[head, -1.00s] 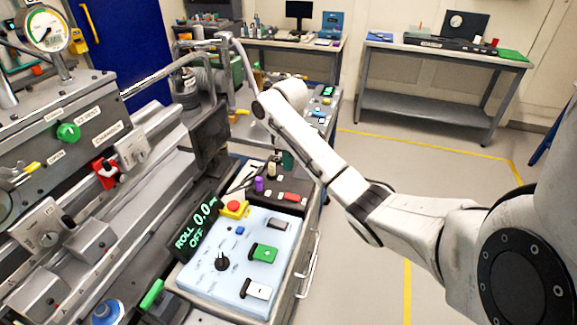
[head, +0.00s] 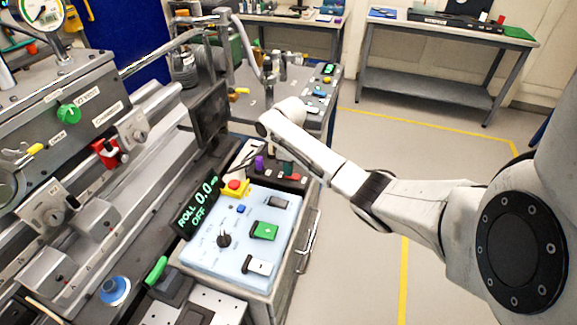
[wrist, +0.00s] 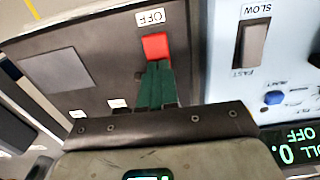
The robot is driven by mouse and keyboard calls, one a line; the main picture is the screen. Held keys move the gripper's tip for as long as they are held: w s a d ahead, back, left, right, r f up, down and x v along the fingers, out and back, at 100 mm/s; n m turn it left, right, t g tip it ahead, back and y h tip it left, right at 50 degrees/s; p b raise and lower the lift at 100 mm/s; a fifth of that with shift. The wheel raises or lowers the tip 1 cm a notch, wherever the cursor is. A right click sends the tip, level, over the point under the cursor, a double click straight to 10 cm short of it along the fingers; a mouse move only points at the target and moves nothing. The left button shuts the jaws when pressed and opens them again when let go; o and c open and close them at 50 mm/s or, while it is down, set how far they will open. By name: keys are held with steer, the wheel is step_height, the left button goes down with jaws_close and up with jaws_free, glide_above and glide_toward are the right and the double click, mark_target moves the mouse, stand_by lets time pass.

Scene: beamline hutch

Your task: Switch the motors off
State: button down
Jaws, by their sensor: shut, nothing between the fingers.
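The red switch (wrist: 155,47) sits on a dark panel (wrist: 100,55) beside a white OFF label (wrist: 150,17), which appears upside down in the wrist view. My gripper (wrist: 155,70) is shut and empty, with its green fingers together. Its tips are at the red switch's near edge and overlap it in the picture; I cannot tell whether they touch. In the head view my gripper (head: 290,172) is low over the dark panel and hides most of the switch. The display (head: 197,205) reads ROLL 0.0 and OFF.
The pale blue panel (head: 205,250) is next to the dark panel. It carries a red emergency button (head: 235,185) on yellow, a green switch (head: 264,231), a white switch (head: 257,265) and a black knob (head: 224,240). A purple knob (head: 259,162) stands close to my gripper.

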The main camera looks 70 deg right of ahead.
steer(key=shift+w+f, duration=0.1)
steer(key=shift+f, duration=0.1)
stand_by(0.4)
steer(key=shift+s+d+r+p, duration=0.1)
steer(key=shift+s+r+p, duration=0.15)
steer(key=shift+s+p, duration=0.65)
steer(key=shift+w, duration=0.1)
